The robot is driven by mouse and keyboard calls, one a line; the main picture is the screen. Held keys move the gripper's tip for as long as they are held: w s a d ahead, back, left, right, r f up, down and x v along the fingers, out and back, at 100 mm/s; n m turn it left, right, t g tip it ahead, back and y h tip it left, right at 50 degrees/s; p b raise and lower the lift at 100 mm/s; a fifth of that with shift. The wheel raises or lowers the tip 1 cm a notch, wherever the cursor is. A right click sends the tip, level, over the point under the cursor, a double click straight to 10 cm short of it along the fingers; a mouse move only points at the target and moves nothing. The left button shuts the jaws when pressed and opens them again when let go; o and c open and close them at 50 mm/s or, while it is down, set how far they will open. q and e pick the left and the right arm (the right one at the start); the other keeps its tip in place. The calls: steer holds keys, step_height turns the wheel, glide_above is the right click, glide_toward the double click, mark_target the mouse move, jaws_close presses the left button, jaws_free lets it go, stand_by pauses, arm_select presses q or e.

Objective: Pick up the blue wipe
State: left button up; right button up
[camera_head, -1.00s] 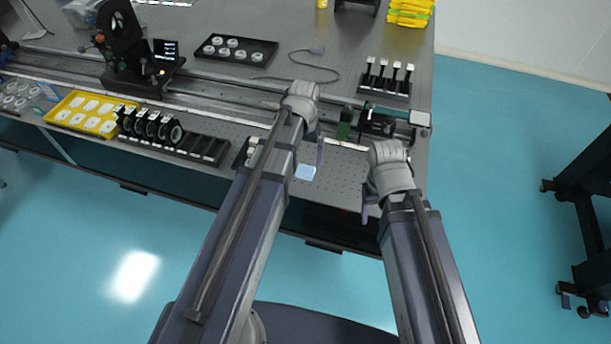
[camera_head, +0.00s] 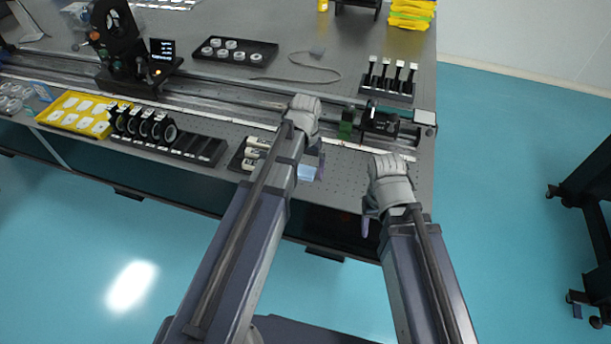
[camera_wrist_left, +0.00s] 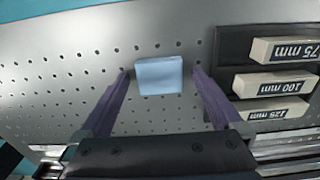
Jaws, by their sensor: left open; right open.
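The blue wipe (camera_wrist_left: 159,75) is a small pale blue block lying on the perforated table top near its front edge. In the left wrist view it sits between the two purple fingers of my open left gripper (camera_wrist_left: 160,85), with a gap on each side. In the head view the blue wipe (camera_head: 306,173) is partly hidden by my left gripper (camera_head: 308,165), which is over it. My right gripper (camera_head: 368,220) is at the table's front edge, right of the wipe, and appears empty; its fingers are mostly hidden.
A dark holder with labelled white blocks (camera_wrist_left: 285,83) stands close beside the wipe. A rail (camera_head: 235,103) with optical mounts runs behind. A black rack (camera_head: 387,86) stands at the back right. Bare perforated table (camera_head: 340,180) lies between my grippers.

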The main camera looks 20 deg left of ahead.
mark_target(306, 170)
arm_select(q)
steer(key=shift+r, duration=0.1)
steer(key=c, duration=1.3)
step_height(306, 170, up, 10)
steer(key=p, duration=1)
